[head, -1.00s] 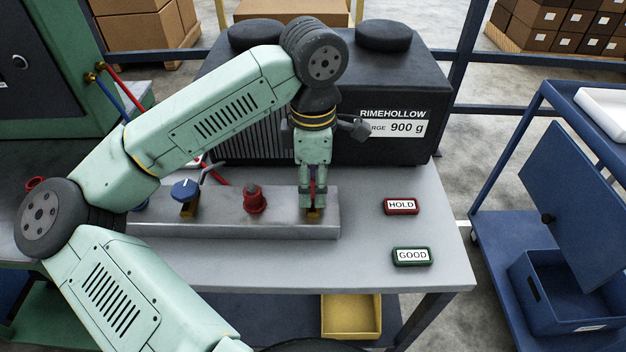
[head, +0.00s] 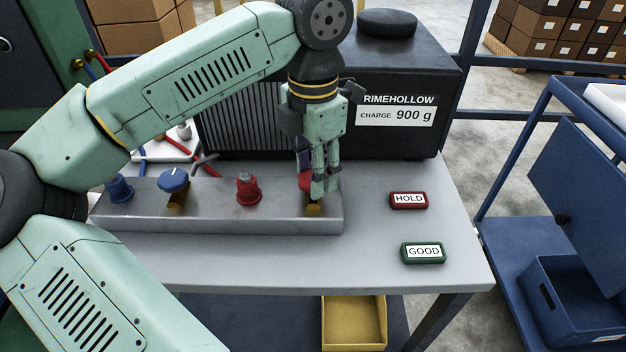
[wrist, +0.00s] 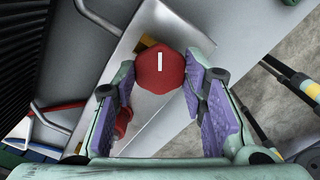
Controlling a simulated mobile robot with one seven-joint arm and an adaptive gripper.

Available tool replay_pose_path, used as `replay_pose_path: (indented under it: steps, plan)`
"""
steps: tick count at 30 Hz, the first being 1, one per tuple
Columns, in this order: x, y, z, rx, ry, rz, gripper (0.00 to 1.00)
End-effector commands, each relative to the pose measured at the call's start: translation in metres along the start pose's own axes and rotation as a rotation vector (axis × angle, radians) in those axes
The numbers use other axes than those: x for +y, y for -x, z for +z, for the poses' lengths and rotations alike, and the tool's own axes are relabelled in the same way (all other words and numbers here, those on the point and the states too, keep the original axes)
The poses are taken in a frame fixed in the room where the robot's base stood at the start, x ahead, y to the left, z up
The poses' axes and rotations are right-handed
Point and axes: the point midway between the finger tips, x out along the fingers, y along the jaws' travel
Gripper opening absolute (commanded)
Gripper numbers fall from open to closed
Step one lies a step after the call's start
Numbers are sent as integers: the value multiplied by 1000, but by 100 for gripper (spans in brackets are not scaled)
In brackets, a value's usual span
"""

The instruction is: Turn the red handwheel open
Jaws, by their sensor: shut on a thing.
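The red handwheel (head: 305,184) sits on a brass valve at the right end of the grey manifold block (head: 225,217). In the head view my gripper's fingers partly cover it. In the wrist view it is a red octagonal knob (wrist: 160,74) with a white bar mark, between the purple finger pads. My gripper (wrist: 160,85) points down and is shut on the handwheel; it also shows in the head view (head: 322,188).
On the block stand a blue handwheel (head: 174,180), a red cap (head: 248,188) and a blue cap (head: 119,188). A black RIMEHOLLOW unit (head: 400,85) stands behind.

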Motion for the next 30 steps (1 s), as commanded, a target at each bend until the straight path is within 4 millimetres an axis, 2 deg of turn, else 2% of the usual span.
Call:
replay_pose_path:
  steps: [18, 30]
  plan:
    - [0, -2, 0, -2, 586, 2, 11]
    - [0, 0, 0, -1, 871, 0, 11]
